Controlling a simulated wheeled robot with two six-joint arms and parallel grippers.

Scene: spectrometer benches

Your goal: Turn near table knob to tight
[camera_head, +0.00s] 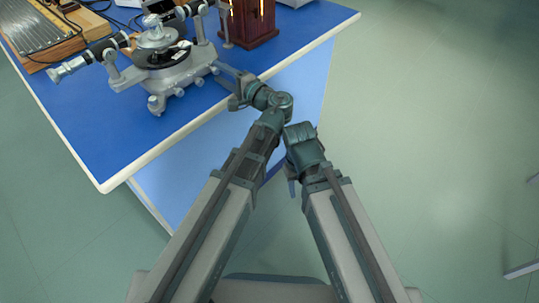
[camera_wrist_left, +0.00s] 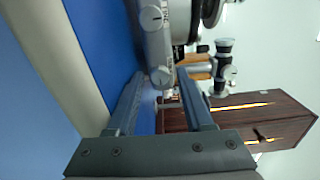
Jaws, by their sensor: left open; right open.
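The grey spectrometer (camera_head: 165,65) stands on the blue bench top, with its round table (camera_head: 157,38) in the middle. My left gripper (camera_head: 230,86) is open beside the spectrometer's right side, above the bench edge. In the left wrist view, a small silver slotted knob (camera_wrist_left: 161,76) shows just beyond and between the tips of my left gripper (camera_wrist_left: 158,73). A second slotted knob (camera_wrist_left: 152,18) is above it. I cannot tell whether the fingers touch either knob, or which one is the near table knob. My right gripper (camera_head: 292,183) is open, hanging low in front of the bench, partly hidden.
A dark wooden box (camera_head: 250,20) stands behind the spectrometer on the right; it also shows in the left wrist view (camera_wrist_left: 270,122). A wooden-framed grating (camera_head: 35,30) is at the back left. The bench's pale edge (camera_head: 150,152) runs in front.

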